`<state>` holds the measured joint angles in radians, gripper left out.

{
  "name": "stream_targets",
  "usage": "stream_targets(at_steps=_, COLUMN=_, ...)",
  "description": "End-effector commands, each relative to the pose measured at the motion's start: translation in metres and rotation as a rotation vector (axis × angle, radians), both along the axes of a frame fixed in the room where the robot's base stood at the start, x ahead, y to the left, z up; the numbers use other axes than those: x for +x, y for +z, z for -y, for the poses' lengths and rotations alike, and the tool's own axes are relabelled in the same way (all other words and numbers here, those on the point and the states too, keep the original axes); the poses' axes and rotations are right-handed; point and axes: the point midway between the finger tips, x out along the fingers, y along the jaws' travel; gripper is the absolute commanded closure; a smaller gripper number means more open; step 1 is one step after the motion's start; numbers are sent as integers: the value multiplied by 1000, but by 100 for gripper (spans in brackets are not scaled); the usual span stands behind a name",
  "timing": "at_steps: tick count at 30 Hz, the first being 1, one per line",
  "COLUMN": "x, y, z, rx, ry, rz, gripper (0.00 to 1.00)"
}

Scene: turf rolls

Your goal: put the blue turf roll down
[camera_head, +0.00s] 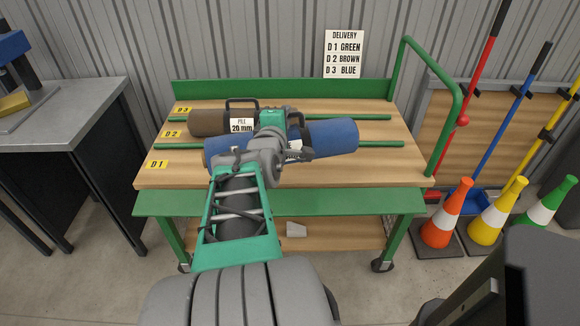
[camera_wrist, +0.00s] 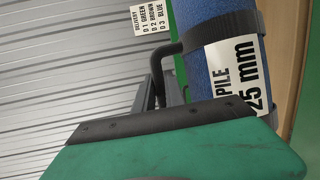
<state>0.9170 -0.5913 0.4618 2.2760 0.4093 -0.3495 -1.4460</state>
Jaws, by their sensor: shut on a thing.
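The blue turf roll (camera_head: 330,137) lies across the picture over the table's middle, its left part partly behind my arm. In the wrist view the blue roll (camera_wrist: 198,12) has a black strap and handle and a white label reading "PILE 25 mm". My gripper (camera_head: 292,138) is shut on that handle; its fingers (camera_wrist: 165,88) show in the wrist view. The roll hides part of the front green rail (camera_head: 380,144). I cannot tell whether it touches the table (camera_head: 220,178). Yellow signs D1 (camera_head: 157,165), D2 (camera_head: 172,133) and D3 (camera_head: 183,110) mark the lanes.
A brown roll (camera_head: 207,122) labelled 20 mm lies in lane D2, behind the blue one. The rear green rail (camera_head: 350,117) bounds D3, which looks clear. The delivery sign (camera_head: 344,54) reads D1 green, D2 brown, D3 blue. A green handrail (camera_head: 450,130) stands at right.

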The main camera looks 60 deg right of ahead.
Motion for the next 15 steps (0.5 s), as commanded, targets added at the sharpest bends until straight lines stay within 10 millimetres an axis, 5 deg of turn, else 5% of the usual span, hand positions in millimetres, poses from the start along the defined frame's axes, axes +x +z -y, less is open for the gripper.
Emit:
stream_targets(at_steps=6, x=-56, y=9, z=21, rx=-10, ry=-141, rz=15, gripper=100)
stream_targets(at_steps=15, x=-87, y=11, z=30, rx=-9, ry=-223, rz=22, gripper=100)
